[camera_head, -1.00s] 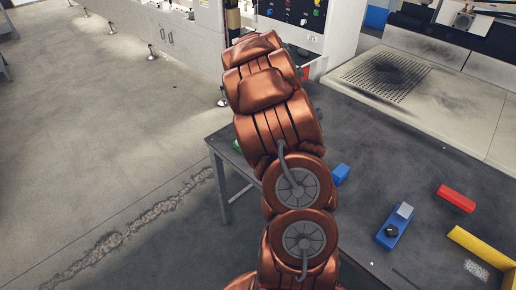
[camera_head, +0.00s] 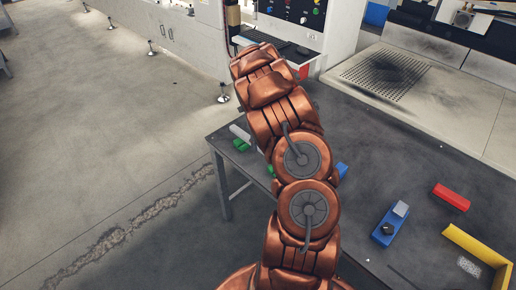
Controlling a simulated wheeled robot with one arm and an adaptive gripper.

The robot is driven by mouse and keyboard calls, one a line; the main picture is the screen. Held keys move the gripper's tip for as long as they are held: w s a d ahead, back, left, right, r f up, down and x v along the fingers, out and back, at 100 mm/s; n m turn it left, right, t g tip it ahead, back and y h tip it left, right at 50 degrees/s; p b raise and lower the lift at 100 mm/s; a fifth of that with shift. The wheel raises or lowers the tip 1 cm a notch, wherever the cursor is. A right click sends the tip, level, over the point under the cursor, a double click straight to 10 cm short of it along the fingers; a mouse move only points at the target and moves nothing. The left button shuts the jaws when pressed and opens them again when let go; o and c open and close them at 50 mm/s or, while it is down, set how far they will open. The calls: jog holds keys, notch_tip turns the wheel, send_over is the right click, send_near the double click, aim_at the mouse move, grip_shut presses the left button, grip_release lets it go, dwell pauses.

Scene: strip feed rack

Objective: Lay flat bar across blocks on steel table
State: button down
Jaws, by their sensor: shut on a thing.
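The dark grey steel table (camera_head: 400,150) fills the right half of the view. At its left edge a light grey strip (camera_head: 240,132), which looks like one end of the flat bar, sticks out from behind my arm. A green block (camera_head: 240,145) is close by it, and another green piece (camera_head: 270,170) shows partly beside my arm. I cannot tell whether the strip touches the green block. My gripper is hidden behind my copper arm, and so is the rest of the strip. A blue block (camera_head: 342,170) is partly covered on the arm's right.
On the table's right are a blue tool with a grey end (camera_head: 390,225), a red block (camera_head: 452,197) and a yellow angle piece (camera_head: 475,245). A machine with a perforated plate (camera_head: 385,73) stands behind the table. The table's middle is clear.

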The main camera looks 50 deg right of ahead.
notch_tip(320, 180, down, 3)
jog(key=shift+r+p, duration=0.2)
jog(key=shift+p, duration=0.6)
jog(key=shift+f, duration=0.4)
jog(key=shift+f, duration=0.2)
jog(key=c, duration=0.8)
grip_release()
jog(key=shift+c, duration=0.2)
jog(key=shift+r, duration=0.2)
